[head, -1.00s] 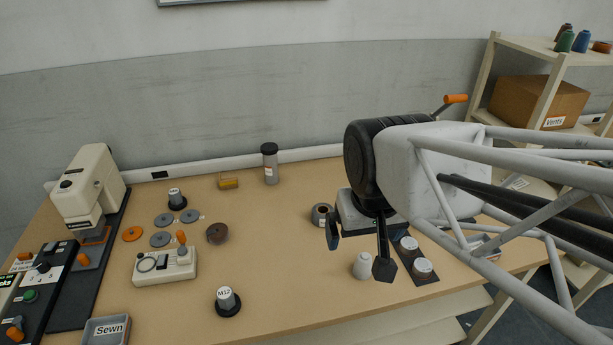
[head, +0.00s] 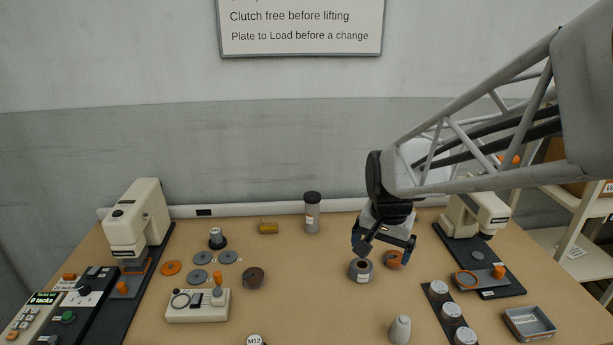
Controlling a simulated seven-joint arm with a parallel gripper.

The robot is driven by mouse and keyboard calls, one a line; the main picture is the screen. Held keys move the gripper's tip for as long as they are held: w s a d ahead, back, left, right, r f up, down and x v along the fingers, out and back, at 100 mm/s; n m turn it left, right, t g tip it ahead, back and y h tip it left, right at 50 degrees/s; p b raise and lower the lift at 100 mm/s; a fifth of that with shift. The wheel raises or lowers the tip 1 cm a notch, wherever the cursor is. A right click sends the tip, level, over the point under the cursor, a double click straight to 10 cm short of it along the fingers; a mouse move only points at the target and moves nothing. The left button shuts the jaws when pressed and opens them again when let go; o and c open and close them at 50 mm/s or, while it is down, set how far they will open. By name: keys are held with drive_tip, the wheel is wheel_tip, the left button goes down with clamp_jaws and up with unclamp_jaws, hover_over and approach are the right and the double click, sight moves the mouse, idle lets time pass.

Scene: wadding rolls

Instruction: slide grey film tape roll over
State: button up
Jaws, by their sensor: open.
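The grey tape roll (head: 361,270), with a dark hole in its top and a pale label on its side, sits on the table right of centre. My gripper (head: 386,246) hangs above and just behind it, tilted, with its jaws apart and nothing seen between them. The near finger is just above the roll's top edge; I cannot tell whether they touch. A brown-orange roll (head: 393,259) lies right of the grey roll, below the gripper and partly hidden by it.
A cream machine (head: 476,214) stands behind. A dark brown roll (head: 253,278) and control box (head: 198,305) lie left. Table between is clear.

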drive_tip(key=w+d+f+m+g, duration=0.15)
drive_tip(key=w+f+m, duration=0.25)
drive_tip(key=w+f, duration=0.55)
drive_tip(key=m, duration=0.4)
approach(362, 267)
drive_tip(key=shift+s+f, duration=0.45)
drive_tip(key=shift+s, duration=0.2)
drive_tip(key=shift+f, duration=0.1)
drive_tip(key=shift+f, duration=3.75)
drive_tip(key=shift+c, duration=0.5)
drive_tip(key=c, duration=0.9)
drive_tip(key=shift+a, duration=0.1)
